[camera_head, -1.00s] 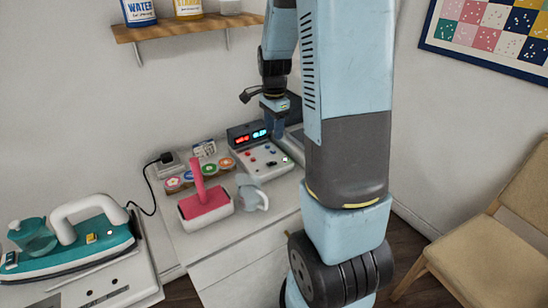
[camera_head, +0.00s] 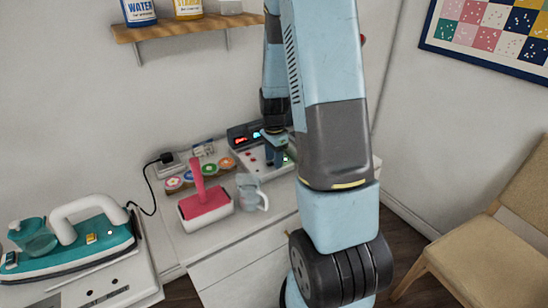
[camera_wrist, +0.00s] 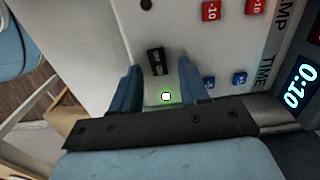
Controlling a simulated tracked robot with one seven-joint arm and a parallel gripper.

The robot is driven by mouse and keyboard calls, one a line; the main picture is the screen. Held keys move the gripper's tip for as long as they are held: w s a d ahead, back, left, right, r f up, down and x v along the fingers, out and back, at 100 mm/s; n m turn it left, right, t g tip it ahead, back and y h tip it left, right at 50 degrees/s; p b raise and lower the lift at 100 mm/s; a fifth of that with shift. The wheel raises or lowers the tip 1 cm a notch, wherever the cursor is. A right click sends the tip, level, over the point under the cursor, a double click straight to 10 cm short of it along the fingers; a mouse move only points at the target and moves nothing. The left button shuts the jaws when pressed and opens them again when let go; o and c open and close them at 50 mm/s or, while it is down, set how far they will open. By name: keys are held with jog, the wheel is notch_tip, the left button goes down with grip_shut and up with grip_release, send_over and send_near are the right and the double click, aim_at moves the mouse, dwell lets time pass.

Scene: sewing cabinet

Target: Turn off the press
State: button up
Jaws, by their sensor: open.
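The press control box (camera_head: 246,155) stands on the white cabinet against the wall, with a red and a cyan lit display. In the wrist view its pale panel (camera_wrist: 112,38) carries a black rocker switch (camera_wrist: 155,61). The switch lies between and just beyond my fingertips; contact cannot be told. A small white light with a green glow (camera_wrist: 166,97) shows below the switch. My gripper (camera_wrist: 158,76) is open and empty, pointing at the panel. In the head view my gripper (camera_head: 276,157) is low over the box and hides part of it.
Red buttons (camera_wrist: 211,11), blue buttons (camera_wrist: 240,78) and a cyan "0:10" display (camera_wrist: 298,88) are right of the switch. A teal iron (camera_head: 75,245) is far left.

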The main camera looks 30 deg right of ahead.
jog(key=shift+c, duration=0.2)
grip_shut()
jog(key=shift+a+r+h, duration=0.1)
jog(key=shift+a+h, duration=0.15)
jog(key=shift+h, duration=0.6)
jog(key=shift+a+h, duration=0.25)
jog(key=shift+h, duration=0.6)
dwell(0.4)
jog(key=shift+o, duration=0.2)
grip_release()
jog(key=v, duration=1.3)
jog(key=shift+s+r, duration=0.15)
jog(key=shift+r, duration=0.2)
